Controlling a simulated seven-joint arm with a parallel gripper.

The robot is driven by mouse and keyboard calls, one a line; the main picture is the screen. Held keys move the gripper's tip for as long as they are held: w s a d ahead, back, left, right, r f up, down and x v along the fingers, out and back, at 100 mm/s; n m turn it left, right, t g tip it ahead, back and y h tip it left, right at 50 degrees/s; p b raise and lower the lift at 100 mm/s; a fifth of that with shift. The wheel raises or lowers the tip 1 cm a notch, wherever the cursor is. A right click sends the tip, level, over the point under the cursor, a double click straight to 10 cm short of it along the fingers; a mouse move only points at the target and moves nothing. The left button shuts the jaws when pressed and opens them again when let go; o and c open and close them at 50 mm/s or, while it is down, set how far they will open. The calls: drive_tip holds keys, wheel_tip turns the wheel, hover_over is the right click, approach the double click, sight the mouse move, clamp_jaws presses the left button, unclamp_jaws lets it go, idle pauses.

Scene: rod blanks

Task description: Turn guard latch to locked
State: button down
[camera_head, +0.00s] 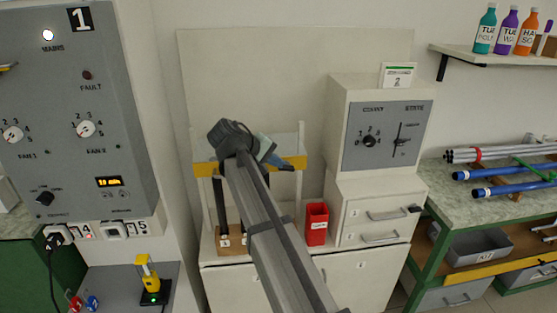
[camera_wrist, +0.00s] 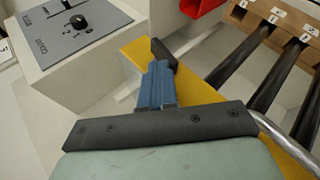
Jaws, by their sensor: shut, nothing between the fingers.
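The guard is a yellow bar (camera_head: 208,169) across the front of the rod rack; it also shows in the wrist view (camera_wrist: 203,93). A short dark piece at the bar's end, which looks like the guard latch (camera_wrist: 163,53), lies across the bar. In the head view the latch (camera_head: 286,168) is partly hidden by my gripper. My gripper (camera_head: 272,158) is at the bar's right end. In the wrist view its blue fingers (camera_wrist: 158,68) are together and empty, with their tips right by the latch. I cannot tell whether they touch it.
Black rods (camera_wrist: 287,77) stand in a wooden block (camera_wrist: 262,20) behind the bar. A red bin (camera_head: 316,224) stands right of the rack. A white control box (camera_head: 385,125) with a knob and a lever stands further right. My arm hides part of the rack.

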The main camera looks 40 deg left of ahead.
drive_tip(key=shift+s+a+f, duration=0.25)
drive_tip(key=shift+f, duration=0.15)
idle(0.5)
drive_tip(key=shift+r, duration=0.1)
drive_tip(key=w+r+v, duration=0.1)
drive_tip(key=v, duration=1.2)
drive_tip(key=shift+r, duration=0.35)
drive_tip(key=shift+w+a, duration=0.1)
drive_tip(key=shift+w, duration=0.05)
